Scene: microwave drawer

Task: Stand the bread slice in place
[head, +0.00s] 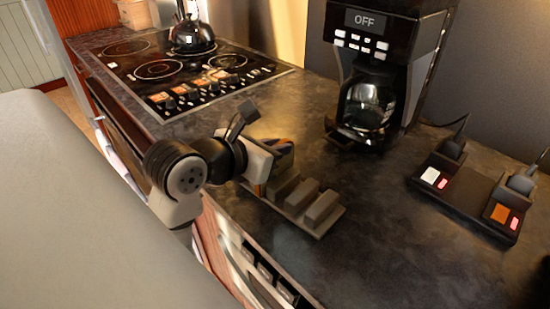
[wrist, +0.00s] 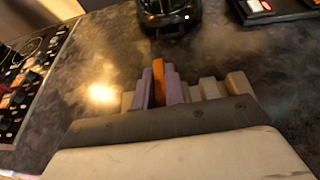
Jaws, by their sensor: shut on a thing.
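The bread slice is a thin orange-brown piece (wrist: 159,82), seen edge-on in the wrist view. My gripper (wrist: 160,72) is shut on it, with a purple finger on each side. In the head view my gripper (head: 279,149) is at the back left end of a grey slotted rack (head: 320,208), and the slice is mostly hidden by the wrist. The rack's upright blocks also show in the wrist view (wrist: 238,84), to the right of the fingers. The slice looks upright, in line with the rack's blocks. Whether its lower edge touches the rack is hidden.
A coffee maker (head: 382,75) with a glass pot stands behind the rack. A stove top (head: 180,72) with a black kettle (head: 192,35) is at the back left. A dark tray with plugs (head: 466,196) lies at the right. The counter (head: 400,250) right of the rack is clear.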

